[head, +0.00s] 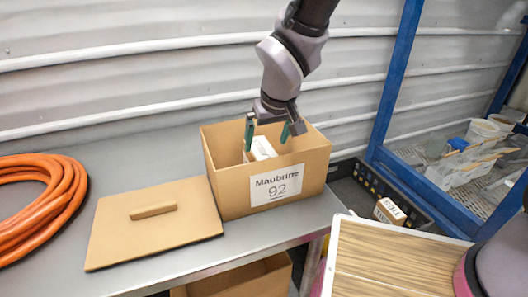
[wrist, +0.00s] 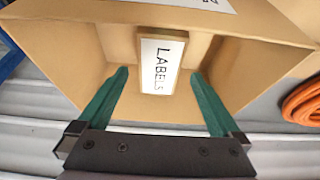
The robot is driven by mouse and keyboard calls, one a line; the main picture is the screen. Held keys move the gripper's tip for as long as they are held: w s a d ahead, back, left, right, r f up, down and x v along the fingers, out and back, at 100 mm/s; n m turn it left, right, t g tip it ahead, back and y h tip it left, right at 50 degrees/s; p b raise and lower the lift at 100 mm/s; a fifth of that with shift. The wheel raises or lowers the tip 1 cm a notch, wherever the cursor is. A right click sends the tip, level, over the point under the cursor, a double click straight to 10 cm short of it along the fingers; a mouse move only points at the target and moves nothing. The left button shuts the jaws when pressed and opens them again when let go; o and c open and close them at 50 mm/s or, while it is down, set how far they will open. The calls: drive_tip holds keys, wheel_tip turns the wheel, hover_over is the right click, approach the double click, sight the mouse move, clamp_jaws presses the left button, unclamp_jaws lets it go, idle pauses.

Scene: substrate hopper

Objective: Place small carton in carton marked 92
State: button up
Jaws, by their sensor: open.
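The carton marked 92 (head: 229,193) stands open on the grey table, with a "Maubrine 92" label on its front. Its inner wall also shows in the wrist view (wrist: 75,60). The small carton (head: 262,147) is inside it, with a white face. In the wrist view the small carton (wrist: 162,64) shows a "LABELS" face. My gripper (head: 267,130) is over the carton's opening with its green fingers spread, one on each side of the small carton. In the wrist view the fingers (wrist: 160,98) are open and apart from it.
A flat lid (head: 150,235) with a handle lies left of the carton. An orange hose coil (head: 65,190) is at far left. A dark crate (head: 345,190) holding a small labelled box (head: 389,211) is at right, below a blue frame (head: 385,95) with tubs.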

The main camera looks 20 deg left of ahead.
drive_tip(key=shift+v, duration=1.6)
drive_tip(key=w+d+r+m, duration=0.3)
drive_tip(key=w+d+r, duration=0.3)
drive_tip(key=d, duration=0.4)
drive_tip(key=w+d+r+m, duration=0.3)
drive_tip(key=w+d+r, duration=0.3)
drive_tip(key=d, duration=0.4)
drive_tip(key=s+d+r+m+t, duration=0.1)
drive_tip(key=s+d+r+m, duration=0.2)
drive_tip(key=d, duration=0.7)
drive_tip(key=s+d+r+m+t+h, duration=0.1)
drive_tip(key=s+d+r+m+t, duration=0.1)
drive_tip(key=s+d+r, duration=0.3)
drive_tip(key=d+r+m, duration=0.1)
drive_tip(key=d+r, duration=0.2)
drive_tip(key=d, duration=0.3)
drive_tip(key=shift+s+d+t, duration=0.15)
drive_tip(key=shift+d+t, duration=0.15)
drive_tip(key=shift+d, duration=0.05)
drive_tip(key=shift+s, duration=0.1)
